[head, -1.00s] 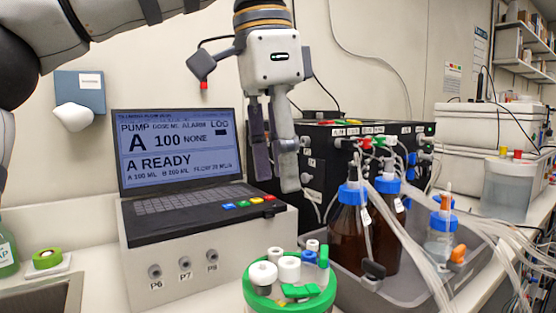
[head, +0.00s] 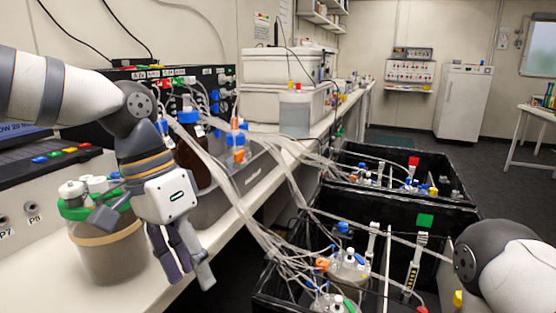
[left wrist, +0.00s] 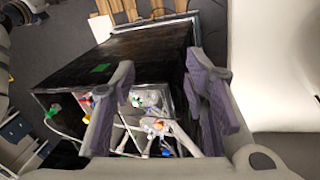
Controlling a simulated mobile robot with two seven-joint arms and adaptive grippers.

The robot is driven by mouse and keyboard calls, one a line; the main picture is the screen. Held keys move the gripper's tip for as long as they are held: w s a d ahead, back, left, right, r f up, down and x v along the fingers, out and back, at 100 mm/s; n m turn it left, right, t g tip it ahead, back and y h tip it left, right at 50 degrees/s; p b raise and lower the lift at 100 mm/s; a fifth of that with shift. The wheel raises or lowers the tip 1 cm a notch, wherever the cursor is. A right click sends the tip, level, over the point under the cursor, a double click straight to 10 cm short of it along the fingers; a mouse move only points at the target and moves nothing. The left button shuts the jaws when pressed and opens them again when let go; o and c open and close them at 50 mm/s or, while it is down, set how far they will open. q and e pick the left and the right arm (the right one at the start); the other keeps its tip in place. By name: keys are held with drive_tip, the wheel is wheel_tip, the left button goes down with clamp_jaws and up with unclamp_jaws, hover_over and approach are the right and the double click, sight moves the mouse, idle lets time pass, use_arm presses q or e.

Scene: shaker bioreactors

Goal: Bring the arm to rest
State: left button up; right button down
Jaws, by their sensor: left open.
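My left gripper (head: 188,268) hangs pointing down beside the front edge of the white bench (head: 160,290), to the right of a green-lidded vessel (head: 108,245). Its fingers are apart and nothing shows between them. In the left wrist view the two purple-padded fingers of the gripper (left wrist: 160,78) stand wide apart and empty. Between and beyond them is a black-walled bin (left wrist: 125,62) with tubing and fittings inside. Part of my right arm (head: 505,262) shows at the lower right of the head view; its gripper is out of frame.
Two black bins (head: 470,222) with tubes and vessels stand right of the bench. Clear tubes (head: 262,225) run from the bench into them, close to my left gripper. A grey tray (head: 225,205) holds bottles. Open floor (head: 400,145) lies farther back.

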use_arm(q)
drive_tip(key=s+d+f+n, duration=0.1)
drive_tip(key=s+f, duration=0.3)
drive_tip(key=f, duration=0.4)
drive_tip(key=s+d+f+n+g+h, duration=0.15)
drive_tip(key=s+f, duration=0.25)
drive_tip(key=f, duration=0.4)
drive_tip(key=s+f+n, duration=0.1)
drive_tip(key=s+f, duration=0.2)
drive_tip(key=f, duration=0.5)
drive_tip(key=s+a+f+n+y, duration=0.2)
drive_tip(key=s+a+f, duration=0.3)
drive_tip(key=s, duration=0.4)
drive_tip(key=s+a+f+n+y, duration=0.2)
drive_tip(key=s+a+f, duration=0.3)
drive_tip(key=s, duration=0.5)
drive_tip(key=shift+a+t, duration=0.45)
drive_tip(key=shift+a, duration=0.7)
drive_tip(key=shift+f, duration=0.1)
